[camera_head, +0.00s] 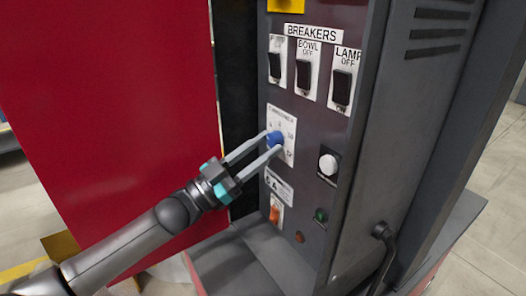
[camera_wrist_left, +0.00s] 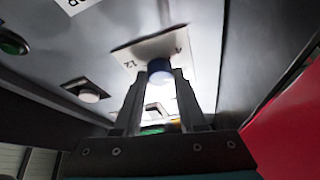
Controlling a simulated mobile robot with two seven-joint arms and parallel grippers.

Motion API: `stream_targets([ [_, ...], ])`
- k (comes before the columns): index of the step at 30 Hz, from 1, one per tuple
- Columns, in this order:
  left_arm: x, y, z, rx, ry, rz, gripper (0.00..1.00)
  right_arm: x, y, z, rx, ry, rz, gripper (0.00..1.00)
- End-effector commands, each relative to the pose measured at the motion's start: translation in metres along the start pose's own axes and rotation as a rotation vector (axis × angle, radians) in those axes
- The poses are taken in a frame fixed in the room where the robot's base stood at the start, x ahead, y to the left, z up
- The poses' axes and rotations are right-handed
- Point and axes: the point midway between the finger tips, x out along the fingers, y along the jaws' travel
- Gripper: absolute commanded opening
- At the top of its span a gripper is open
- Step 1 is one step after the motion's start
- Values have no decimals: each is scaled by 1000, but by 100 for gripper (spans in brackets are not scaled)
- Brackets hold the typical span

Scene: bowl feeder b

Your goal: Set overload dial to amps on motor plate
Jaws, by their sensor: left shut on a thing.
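The overload dial is a blue knob (camera_head: 275,139) on a white scale plate (camera_head: 288,120) of the grey control panel. My left gripper (camera_head: 272,142) is shut on the knob, one finger on each side. In the left wrist view the blue knob (camera_wrist_left: 160,72) shows between the two fingertips (camera_wrist_left: 160,84), in front of its scale plate (camera_wrist_left: 150,50). The fingers hide part of the scale, and I cannot read the knob's setting. My right gripper is not in view.
Three black breaker switches (camera_head: 304,73) sit above the dial. A red door panel (camera_head: 110,100) stands to the left.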

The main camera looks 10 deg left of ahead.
Motion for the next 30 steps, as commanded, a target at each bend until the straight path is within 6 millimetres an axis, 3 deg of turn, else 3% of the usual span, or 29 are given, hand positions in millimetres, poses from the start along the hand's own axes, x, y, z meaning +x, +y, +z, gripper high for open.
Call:
stream_targets([
  [15,0,-1,0,20,0,8,0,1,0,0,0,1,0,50],
  [16,0,-1,0,20,0,8,41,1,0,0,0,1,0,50],
  [24,0,0,0,19,0,8,70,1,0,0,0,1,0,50],
  [30,0,0,0,18,0,8,70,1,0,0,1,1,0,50],
])
